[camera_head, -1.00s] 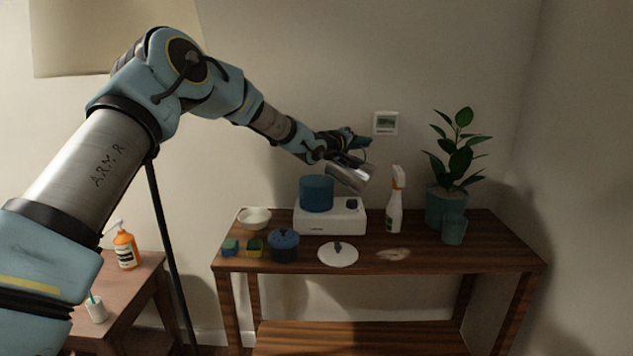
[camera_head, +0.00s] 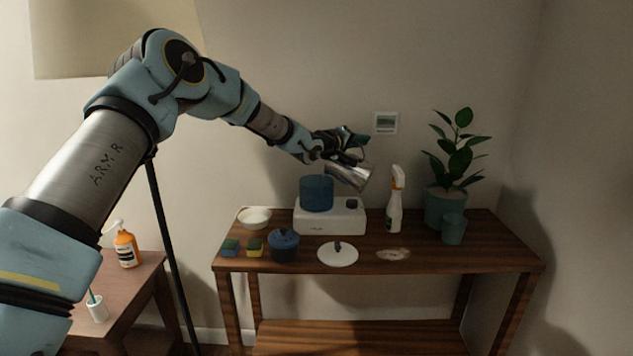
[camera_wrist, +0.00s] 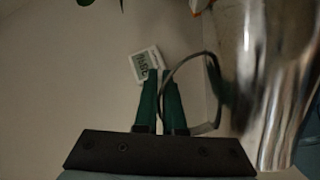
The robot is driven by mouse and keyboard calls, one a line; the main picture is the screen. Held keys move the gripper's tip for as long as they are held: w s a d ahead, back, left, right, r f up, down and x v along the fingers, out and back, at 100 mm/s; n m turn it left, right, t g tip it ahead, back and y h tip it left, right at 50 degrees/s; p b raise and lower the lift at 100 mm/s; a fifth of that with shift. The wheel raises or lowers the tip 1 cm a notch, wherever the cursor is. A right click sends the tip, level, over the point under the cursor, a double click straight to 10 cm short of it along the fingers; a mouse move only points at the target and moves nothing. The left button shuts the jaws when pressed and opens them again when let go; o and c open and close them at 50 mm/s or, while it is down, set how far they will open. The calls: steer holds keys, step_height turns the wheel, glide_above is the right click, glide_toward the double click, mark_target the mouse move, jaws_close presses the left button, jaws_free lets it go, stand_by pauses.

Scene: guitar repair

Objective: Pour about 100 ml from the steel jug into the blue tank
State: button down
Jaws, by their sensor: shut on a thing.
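The steel jug (camera_head: 347,175) is held tilted in the air by my gripper (camera_head: 350,142), above and to the right of the blue tank (camera_head: 316,194). In the wrist view the shiny jug (camera_wrist: 280,85) fills the right side, and my gripper's green fingers (camera_wrist: 160,100) are closed by its thin handle loop. The blue tank stands on a white machine base (camera_head: 330,217) on the wooden table. The jug's inside and any liquid are hidden, and I cannot tell the level in the tank.
A spray bottle (camera_head: 396,200) and a plant (camera_head: 447,195) stand to the right on the wooden table (camera_head: 460,262). A white bowl (camera_head: 254,218), a blue pot (camera_head: 284,245), sponges (camera_head: 230,247) and a white lid (camera_head: 338,255) lie left and in front. The wall is close behind.

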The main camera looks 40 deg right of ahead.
steer(key=s+f+b, duration=0.1)
steer(key=b, duration=0.1)
steer(key=d+f+m+b, duration=0.1)
steer(key=s+f+m+y+b, duration=0.1)
steer(key=f+b, duration=0.1)
steer(key=shift+s+d+t+b, duration=0.2)
steer(key=shift+s+t+b, duration=0.1)
steer(key=shift+t+b, duration=0.1)
steer(key=shift+s+m, duration=0.1)
steer(key=shift+m, duration=0.4)
steer(key=shift+r, duration=0.25)
steer(key=shift+s+d+f+m+y+b, duration=0.25)
steer(key=shift+s+m+y+b, duration=0.2)
steer(key=shift+b, duration=0.3)
steer(key=shift+w+t, duration=0.1)
steer(key=shift+t, duration=0.2)
